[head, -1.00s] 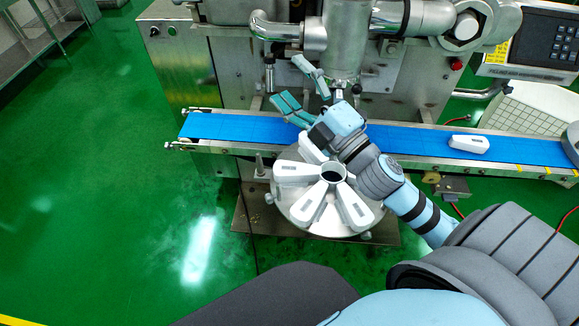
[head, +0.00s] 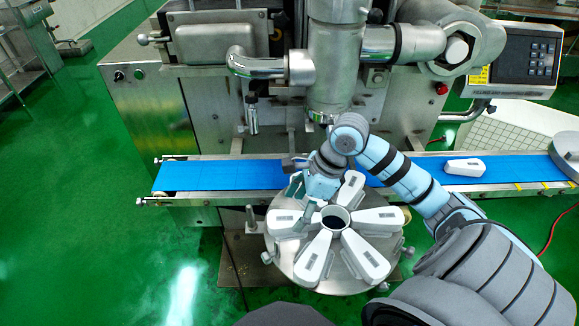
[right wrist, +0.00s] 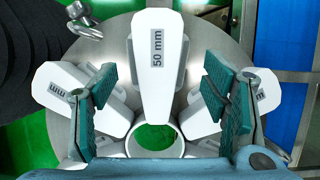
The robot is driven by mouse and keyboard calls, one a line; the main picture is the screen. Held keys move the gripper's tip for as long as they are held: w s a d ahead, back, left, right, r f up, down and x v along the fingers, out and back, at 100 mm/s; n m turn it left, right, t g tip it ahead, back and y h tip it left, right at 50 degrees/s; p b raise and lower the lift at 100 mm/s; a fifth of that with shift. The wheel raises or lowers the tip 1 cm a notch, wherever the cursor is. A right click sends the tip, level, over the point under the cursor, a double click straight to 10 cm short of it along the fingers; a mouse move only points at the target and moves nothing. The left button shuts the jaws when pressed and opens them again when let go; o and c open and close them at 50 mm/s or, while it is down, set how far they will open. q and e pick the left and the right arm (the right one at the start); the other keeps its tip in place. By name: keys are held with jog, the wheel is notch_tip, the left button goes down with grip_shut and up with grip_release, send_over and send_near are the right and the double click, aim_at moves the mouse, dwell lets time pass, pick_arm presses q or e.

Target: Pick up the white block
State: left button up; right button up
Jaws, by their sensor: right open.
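Several white blocks lie around a round metal plate (head: 345,283), pointing out from its central ring (head: 335,219). My right gripper (head: 300,203) is at the left of the plate, its teal fingers pointing down over the left white block (head: 283,224). In the right wrist view a white block marked "50 mm" (right wrist: 158,85) lies between the open, empty fingers of my right gripper (right wrist: 158,80), with a gap on both sides. Another white block (head: 466,167) lies on the blue conveyor belt. My left gripper is not in view.
The blue conveyor belt (head: 215,175) runs behind the plate. The steel machine (head: 150,110) stands behind the belt, with its vertical pipe (head: 333,60) above my right wrist. A control box with keypad (head: 518,60) is at upper right. Green floor is clear at left.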

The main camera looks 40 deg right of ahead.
aim_at(292, 218)
jog(key=x, duration=0.3)
jog(key=shift+s+a+f, duration=0.1)
jog(key=shift+f, duration=0.3)
jog(key=shift+r, duration=0.1)
jog(key=c, duration=1.5)
